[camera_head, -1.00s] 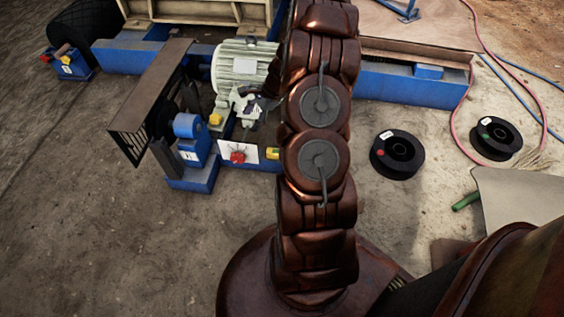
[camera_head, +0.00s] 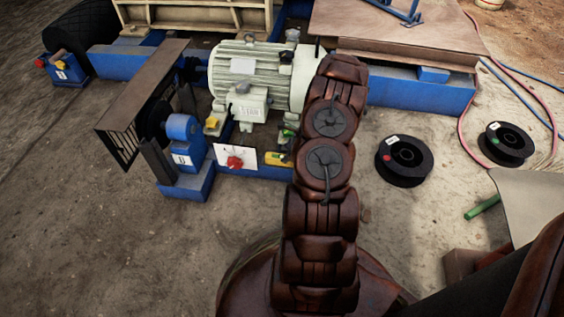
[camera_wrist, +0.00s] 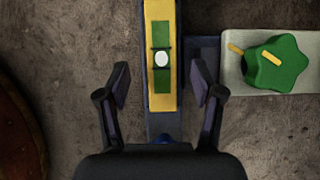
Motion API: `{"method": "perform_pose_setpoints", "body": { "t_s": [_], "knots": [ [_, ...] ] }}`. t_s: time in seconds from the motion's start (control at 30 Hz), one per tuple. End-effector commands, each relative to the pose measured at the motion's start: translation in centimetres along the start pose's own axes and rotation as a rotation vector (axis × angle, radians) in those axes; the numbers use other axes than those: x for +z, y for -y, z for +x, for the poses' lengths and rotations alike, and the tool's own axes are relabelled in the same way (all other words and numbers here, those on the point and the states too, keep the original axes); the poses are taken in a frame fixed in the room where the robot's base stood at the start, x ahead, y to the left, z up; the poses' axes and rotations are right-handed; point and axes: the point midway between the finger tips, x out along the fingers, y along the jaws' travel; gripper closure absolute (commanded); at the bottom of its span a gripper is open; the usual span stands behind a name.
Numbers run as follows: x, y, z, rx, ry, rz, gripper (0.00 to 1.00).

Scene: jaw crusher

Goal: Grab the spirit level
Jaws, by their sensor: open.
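The spirit level (camera_wrist: 153,20) is a yellow bar with a green middle and a white vial. In the wrist view it lies lengthwise on a narrow dark blue beam. A yellow piece that looks like the same level (camera_head: 272,158) shows on the blue frame, left of my arm, in the head view. My gripper (camera_wrist: 162,84) is open and empty in the wrist view. Its two dark fingers are spread to either side of the level's near end, apart from it in the picture. The height gap cannot be told. My arm hides the gripper in the head view.
A green star-shaped knob (camera_wrist: 276,63) on a pale plate sits close to the right finger. The pale motor (camera_head: 250,75), a red switch (camera_head: 235,162) and a brown guard (camera_head: 145,85) stand nearby. Black spools (camera_head: 403,158) lie on the ground at right.

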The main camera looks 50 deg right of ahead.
Motion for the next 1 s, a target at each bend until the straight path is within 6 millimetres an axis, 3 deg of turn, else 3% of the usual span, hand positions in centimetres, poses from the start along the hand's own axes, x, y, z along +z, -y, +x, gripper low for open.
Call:
{"method": "perform_pose_setpoints", "body": {
  "t_s": [0.4, 0.7, 1.0],
  "knots": [
    [-0.5, 0.2, 4.8, 0.003, -0.001, -0.003, 0.33],
    [-0.3, 0.2, 4.9, 0.002, 0.000, -0.002, 0.33],
    [-0.3, 0.2, 4.9, 0.002, 0.000, -0.002, 0.64]
  ]
}}
